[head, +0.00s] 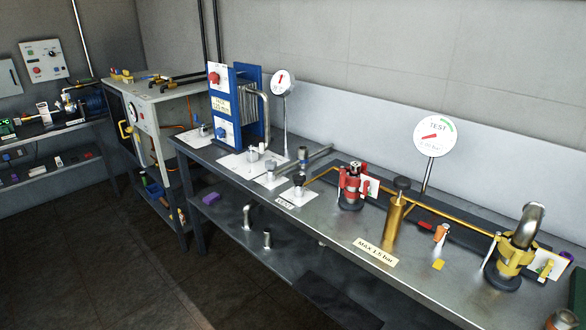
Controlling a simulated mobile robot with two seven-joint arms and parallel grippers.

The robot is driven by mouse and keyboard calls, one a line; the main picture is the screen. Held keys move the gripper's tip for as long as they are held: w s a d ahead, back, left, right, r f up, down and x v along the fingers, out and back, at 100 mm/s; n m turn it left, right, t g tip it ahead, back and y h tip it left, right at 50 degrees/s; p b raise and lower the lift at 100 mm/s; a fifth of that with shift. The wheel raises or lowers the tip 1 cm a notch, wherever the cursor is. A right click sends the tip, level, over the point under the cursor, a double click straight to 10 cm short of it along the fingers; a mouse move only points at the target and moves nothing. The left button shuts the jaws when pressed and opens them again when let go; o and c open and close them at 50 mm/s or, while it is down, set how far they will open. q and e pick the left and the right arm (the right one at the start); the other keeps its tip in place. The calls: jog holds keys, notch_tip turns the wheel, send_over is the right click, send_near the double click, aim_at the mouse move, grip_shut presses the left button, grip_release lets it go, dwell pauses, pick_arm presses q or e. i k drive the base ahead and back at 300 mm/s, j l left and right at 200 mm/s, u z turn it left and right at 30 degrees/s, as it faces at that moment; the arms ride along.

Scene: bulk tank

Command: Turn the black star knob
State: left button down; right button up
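Two dark knobs show on the long metal bench. A dark round-looking knob (402,183) tops the upright brass cylinder (393,222) further right. Both are too small to tell for certain which one is the star knob. Nothing touches either knob. Neither of my grippers is in view.
A red clamp fitting (350,186) stands between the two knobs. A yellow clamp fitting (511,258) with a steel elbow is at the right. A TEST gauge (434,137) rises behind. A blue plate unit (236,105) stands left. The dark floor (130,260) is clear.

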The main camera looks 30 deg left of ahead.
aim_at(298, 178)
jog(key=i+j+z, duration=0.1)
jog(key=j, duration=0.8)
jog(key=i+j+z, duration=0.1)
jog(key=j, duration=0.8)
jog(key=i+j+z, duration=0.1)
jog(key=j, duration=0.85)
jog(key=i+j+z, duration=0.1)
jog(key=j, duration=0.85)
jog(key=i, duration=0.1)
